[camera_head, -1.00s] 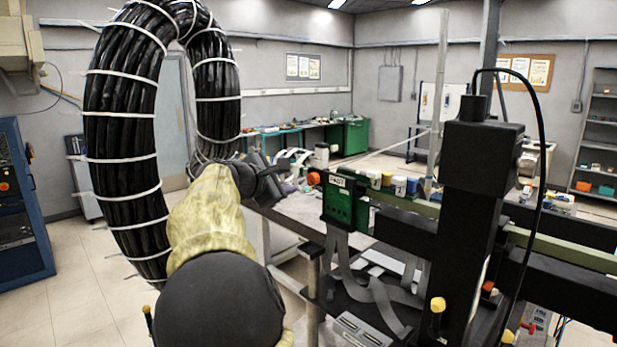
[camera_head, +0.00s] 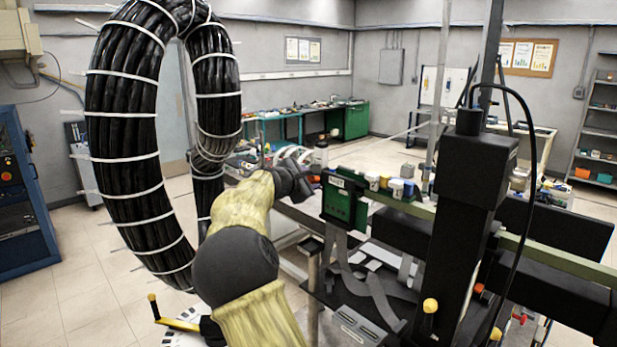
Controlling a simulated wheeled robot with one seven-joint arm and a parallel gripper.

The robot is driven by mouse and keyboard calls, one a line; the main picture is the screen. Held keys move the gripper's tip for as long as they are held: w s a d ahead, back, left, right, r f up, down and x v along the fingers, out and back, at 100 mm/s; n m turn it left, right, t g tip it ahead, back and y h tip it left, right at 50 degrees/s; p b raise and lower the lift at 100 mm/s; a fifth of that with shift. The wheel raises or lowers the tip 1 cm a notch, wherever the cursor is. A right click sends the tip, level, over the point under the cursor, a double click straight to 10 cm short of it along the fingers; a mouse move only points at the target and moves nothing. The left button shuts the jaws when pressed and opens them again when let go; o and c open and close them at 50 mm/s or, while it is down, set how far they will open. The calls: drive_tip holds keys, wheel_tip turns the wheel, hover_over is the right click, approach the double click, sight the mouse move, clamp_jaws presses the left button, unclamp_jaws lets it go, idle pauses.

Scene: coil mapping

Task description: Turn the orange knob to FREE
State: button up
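My gripper (camera_head: 312,177) is at the left end of the green block (camera_head: 342,203), which has a small white label on top. The gripper is small and dark here, and I cannot tell whether its fingers are open or shut. No FREE marking can be read.
A large black cable coil (camera_head: 128,130) with white ties stands left of my arm. The dark column (camera_head: 465,200) and its rail (camera_head: 550,245) block the right. Small white, blue and yellow pieces (camera_head: 397,187) sit on the rail. Open floor lies left.

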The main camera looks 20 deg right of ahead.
drive_tip(key=c, duration=0.7)
